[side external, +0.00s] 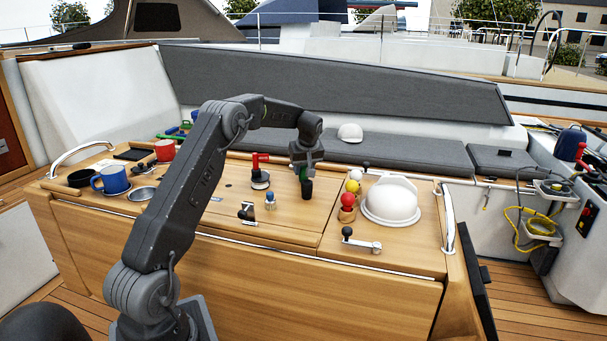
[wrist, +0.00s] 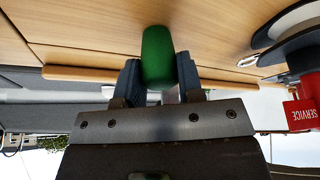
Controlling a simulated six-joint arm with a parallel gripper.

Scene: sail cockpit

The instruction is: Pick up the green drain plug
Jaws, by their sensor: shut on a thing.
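The green drain plug (wrist: 158,50) is a rounded green cylinder between my two dark fingers in the wrist view. My gripper (wrist: 158,82) is shut on it, with a finger pressed to each side. The plug (side external: 306,189) shows there as a small dark green shape below the fingers. Its upper part is hidden by the fingers. I cannot tell whether its lower end touches the table.
A small blue-topped item (side external: 270,200) is in front. Red, yellow and white balls (side external: 348,200) and a white dome (side external: 391,203) stand right.

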